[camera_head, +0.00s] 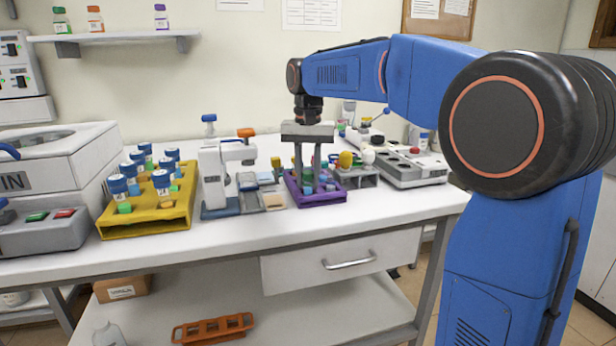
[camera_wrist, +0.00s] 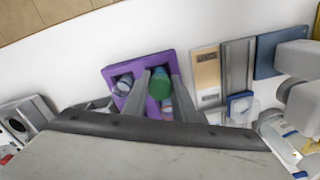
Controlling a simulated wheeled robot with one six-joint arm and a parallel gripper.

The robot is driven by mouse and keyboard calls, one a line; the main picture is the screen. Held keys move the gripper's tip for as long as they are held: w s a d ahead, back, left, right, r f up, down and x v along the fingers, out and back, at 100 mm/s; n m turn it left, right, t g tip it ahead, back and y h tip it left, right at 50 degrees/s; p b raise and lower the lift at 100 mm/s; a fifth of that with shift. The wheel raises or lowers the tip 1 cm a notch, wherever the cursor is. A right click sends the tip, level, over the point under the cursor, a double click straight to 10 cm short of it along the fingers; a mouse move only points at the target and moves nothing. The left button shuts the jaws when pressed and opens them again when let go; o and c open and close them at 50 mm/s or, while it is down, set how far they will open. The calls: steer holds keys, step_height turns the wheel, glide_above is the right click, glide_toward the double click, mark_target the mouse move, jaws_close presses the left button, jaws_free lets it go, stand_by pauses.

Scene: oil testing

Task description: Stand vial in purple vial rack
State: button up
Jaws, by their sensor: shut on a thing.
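The purple vial rack (camera_head: 322,200) stands on the bench below my arm. It also shows in the wrist view (camera_wrist: 145,63). My gripper (camera_head: 308,188) points straight down over the rack, its fingertips low at the rack. In the wrist view its fingers (camera_wrist: 158,78) are shut on a green-capped vial (camera_wrist: 160,86), which looks upright over or in a rack slot. I cannot tell how deep it sits, as the fingers hide its body. Another vial (camera_wrist: 123,85) with a pale blue top stands in the rack beside the left finger.
A yellow rack (camera_head: 150,222) with several blue-capped vials stands at the left. A white instrument (camera_head: 213,175) stands between the racks. A grey rack (camera_head: 362,178) and a grey device (camera_head: 410,172) are close on the right. The bench front is clear.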

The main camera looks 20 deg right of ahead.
stand_by(0.3)
steer(key=o, duration=1.1)
step_height(320, 180, up, 16)
steer(key=s+d+f+n+t, duration=0.1)
steer(key=s+d+f, duration=0.1)
steer(key=s+f, duration=0.45)
steer(key=s+d+f+n+t, duration=0.1)
steer(key=s+d+f, duration=0.25)
steer(key=s, duration=0.65)
steer(key=s+f+n+t, duration=0.1)
steer(key=s+f, duration=0.7)
steer(key=f, duration=0.3)
steer(key=s+d+f+n+t, duration=0.1)
steer(key=s+f, duration=0.8)
steer(key=f, duration=0.2)
steer(key=shift+d+f+n+t, duration=0.25)
steer(key=shift+f+n+t, duration=0.05)
steer(key=shift+t, duration=0.1)
